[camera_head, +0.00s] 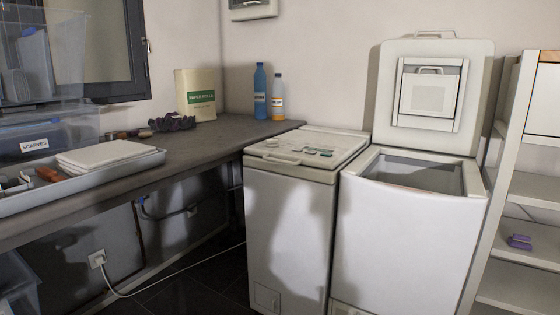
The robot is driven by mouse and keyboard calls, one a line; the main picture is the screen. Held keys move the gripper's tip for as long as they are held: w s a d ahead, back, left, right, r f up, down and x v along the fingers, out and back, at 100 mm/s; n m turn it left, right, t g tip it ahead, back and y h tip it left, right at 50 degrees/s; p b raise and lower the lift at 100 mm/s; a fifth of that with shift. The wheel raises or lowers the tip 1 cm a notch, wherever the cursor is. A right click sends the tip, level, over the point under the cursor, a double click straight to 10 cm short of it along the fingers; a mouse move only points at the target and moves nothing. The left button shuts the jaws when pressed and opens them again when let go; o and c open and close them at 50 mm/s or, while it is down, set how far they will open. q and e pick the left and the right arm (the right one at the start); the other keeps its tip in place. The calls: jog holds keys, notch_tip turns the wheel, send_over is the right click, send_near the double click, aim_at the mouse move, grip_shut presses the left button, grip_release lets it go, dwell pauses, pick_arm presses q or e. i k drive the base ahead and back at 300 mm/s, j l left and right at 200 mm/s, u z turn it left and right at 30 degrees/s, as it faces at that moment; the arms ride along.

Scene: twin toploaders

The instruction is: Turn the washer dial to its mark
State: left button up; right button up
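Two white top-loading machines stand side by side. The left machine (290,225) has its lid (300,143) shut, with a handle at the front left. A small group of greenish controls (320,152) sits on its top; I cannot make out a dial or a mark there. The right machine (405,245) has its lid (430,97) raised upright, and its drum opening shows. No dial is clear on it. I cannot tell which machine is the washer. Neither of my grippers is in view.
White shelves (525,235) stand at the right. A cable (170,275) crosses the dark floor.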

aim_at(271, 142)
jog(key=i+j+z, duration=0.1)
jog(key=i+j, duration=0.2)
jog(key=i+j+z, duration=0.1)
jog(key=i+j, duration=0.25)
jog(key=i+j+z, duration=0.1)
jog(key=i+j, duration=0.15)
jog(key=j, duration=0.3)
